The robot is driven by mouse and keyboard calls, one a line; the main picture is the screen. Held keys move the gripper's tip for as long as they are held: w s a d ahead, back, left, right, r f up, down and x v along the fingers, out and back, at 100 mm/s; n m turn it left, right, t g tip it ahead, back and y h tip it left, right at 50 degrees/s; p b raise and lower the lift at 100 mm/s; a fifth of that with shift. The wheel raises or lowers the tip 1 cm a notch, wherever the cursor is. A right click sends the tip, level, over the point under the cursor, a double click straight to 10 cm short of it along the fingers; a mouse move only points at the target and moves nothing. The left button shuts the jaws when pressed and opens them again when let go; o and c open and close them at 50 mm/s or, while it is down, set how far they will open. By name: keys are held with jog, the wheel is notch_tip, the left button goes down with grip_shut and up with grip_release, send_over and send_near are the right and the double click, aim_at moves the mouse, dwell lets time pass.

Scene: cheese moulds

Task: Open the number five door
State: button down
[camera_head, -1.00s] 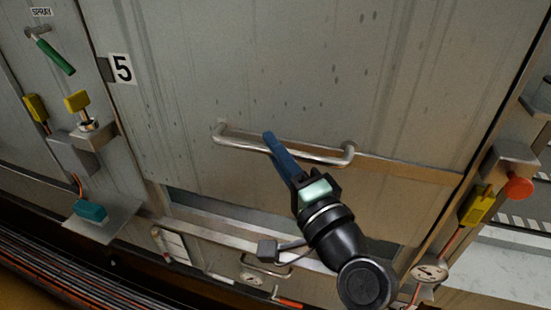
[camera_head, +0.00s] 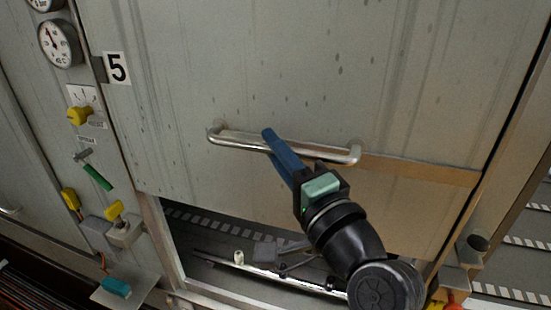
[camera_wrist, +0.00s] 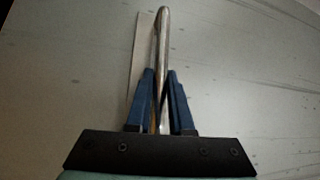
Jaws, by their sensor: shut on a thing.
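The number five door (camera_head: 290,70) is a large grey metal panel with a "5" label (camera_head: 117,67) at its upper left. It stands raised, with an opening below its lower edge. A curved metal handle (camera_head: 225,139) runs across the door. My gripper (camera_head: 272,140) is shut on this handle near its middle. In the wrist view, the two blue fingers of my gripper (camera_wrist: 163,85) sit on either side of the handle bar (camera_wrist: 162,40). My fingers hide a short part of the bar.
Gauges (camera_head: 60,42), a yellow knob (camera_head: 79,116) and a green-handled lever (camera_head: 97,177) are on the frame left of the door. The opening (camera_head: 220,235) shows a dark interior with pale slotted strips. A frame post (camera_head: 490,215) stands at the right.

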aim_at(276, 116)
notch_tip(276, 116, up, 6)
jog(key=p, duration=0.3)
jog(key=shift+f, duration=0.1)
jog(key=c, duration=0.8)
grip_release()
jog(key=shift+f, duration=0.1)
jog(key=shift+f, duration=0.1)
